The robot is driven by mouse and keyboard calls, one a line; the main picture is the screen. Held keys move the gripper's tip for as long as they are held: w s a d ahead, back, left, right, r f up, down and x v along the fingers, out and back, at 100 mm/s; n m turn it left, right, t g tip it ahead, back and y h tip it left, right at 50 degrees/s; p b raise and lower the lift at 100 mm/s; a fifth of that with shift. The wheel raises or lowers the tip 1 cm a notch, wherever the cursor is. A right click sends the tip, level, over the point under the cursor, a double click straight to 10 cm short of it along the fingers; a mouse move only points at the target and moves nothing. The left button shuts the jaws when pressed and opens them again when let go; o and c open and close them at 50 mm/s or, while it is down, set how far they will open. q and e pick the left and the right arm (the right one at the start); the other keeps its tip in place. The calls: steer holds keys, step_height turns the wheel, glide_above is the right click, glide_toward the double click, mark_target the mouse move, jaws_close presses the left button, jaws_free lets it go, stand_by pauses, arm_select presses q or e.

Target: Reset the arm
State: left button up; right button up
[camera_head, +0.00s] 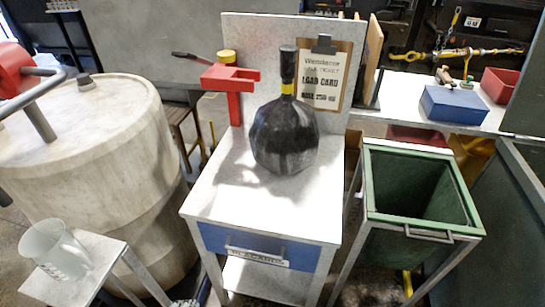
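Neither my left nor my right gripper shows in the head view, and no arm link can be made out for certain. A round, dark faceted bag-like object (284,137) stands upright on the white-topped table (230,205) in the middle. It has a narrow black neck with a yellow band (288,88). Nothing is seen touching it from above.
A large pale drum (90,150) is at left, with a translucent cup (55,250) on a small stand. An open green bin (415,190) is at right. A blue box (453,104) lies behind.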

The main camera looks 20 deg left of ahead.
arm_select(q)
steer(key=s+f+n+g+b, duration=0.2)
steer(key=s+f+n+b, duration=0.4)
steer(key=f, duration=0.8)
steer(key=s+a+f+n+g+b, duration=0.1)
steer(key=s+f+n+b, duration=0.4)
steer(key=s+f+b, duration=0.8)
steer(key=shift+s+f+n+g+h+b, duration=0.35)
steer(key=shift+f+g, duration=0.25)
steer(key=shift+f, duration=0.25)
arm_select(e)
steer(key=w+f, duration=0.2)
steer(key=f, duration=0.9)
steer(key=w+f, duration=0.3)
steer(key=f, duration=0.7)
steer(key=shift+f+t, duration=0.3)
steer(key=shift+f, duration=0.05)
arm_select(q)
steer(key=shift+w, duration=0.1)
arm_select(e)
steer(key=shift+w, duration=0.1)
